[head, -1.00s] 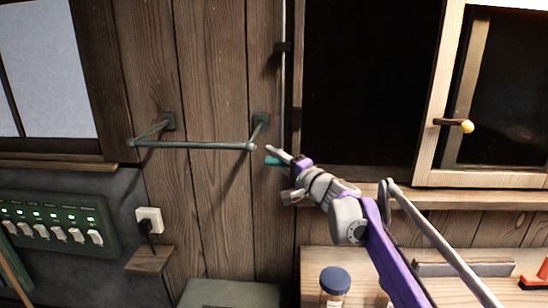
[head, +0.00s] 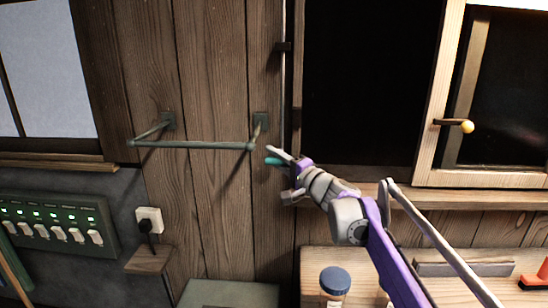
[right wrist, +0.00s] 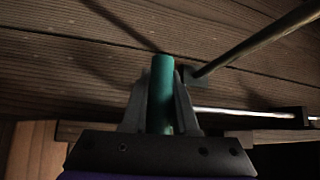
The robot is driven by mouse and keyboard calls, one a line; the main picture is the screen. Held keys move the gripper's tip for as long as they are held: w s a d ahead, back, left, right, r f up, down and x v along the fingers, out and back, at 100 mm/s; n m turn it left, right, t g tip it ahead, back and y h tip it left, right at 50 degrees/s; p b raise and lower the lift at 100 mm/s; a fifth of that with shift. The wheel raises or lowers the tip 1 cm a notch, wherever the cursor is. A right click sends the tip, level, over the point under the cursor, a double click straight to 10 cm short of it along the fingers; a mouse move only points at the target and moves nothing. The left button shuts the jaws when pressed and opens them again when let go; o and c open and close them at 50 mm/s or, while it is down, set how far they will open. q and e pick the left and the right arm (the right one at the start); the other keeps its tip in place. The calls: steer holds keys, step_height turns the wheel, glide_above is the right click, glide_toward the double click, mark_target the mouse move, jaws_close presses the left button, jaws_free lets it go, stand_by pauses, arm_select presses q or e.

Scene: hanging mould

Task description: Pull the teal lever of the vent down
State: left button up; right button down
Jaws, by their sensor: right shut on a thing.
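The teal lever (head: 273,161) shows as a short teal end at the tip of my right gripper (head: 279,157), in front of the plank wall. In the right wrist view the teal lever (right wrist: 161,90) stands between the two fingers of my right gripper (right wrist: 160,105), which is shut on it. Its lower part is hidden by the gripper body. A thin pale vertical rod (head: 284,80) runs up the wall above the gripper. The vent itself is not clearly seen. My left gripper is not in view.
A green rail (head: 195,145) juts from the wall just left of my right gripper. A dark window opening (head: 365,90) and a light wooden casement with a yellow knob (head: 467,127) are to the right. A bench (head: 400,290) with a blue-lidded jar (head: 335,281) lies below.

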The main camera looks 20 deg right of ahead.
stand_by(0.4)
step_height(320, 180, down, 5)
steer(key=shift+r+b, duration=0.15)
steer(key=shift+b, duration=0.55)
steer(key=c, duration=0.7)
jaws_free()
steer(key=shift+s+d, duration=0.1)
steer(key=v, duration=1)
steer(key=shift+s, duration=0.3)
steer(key=shift+o, duration=0.2)
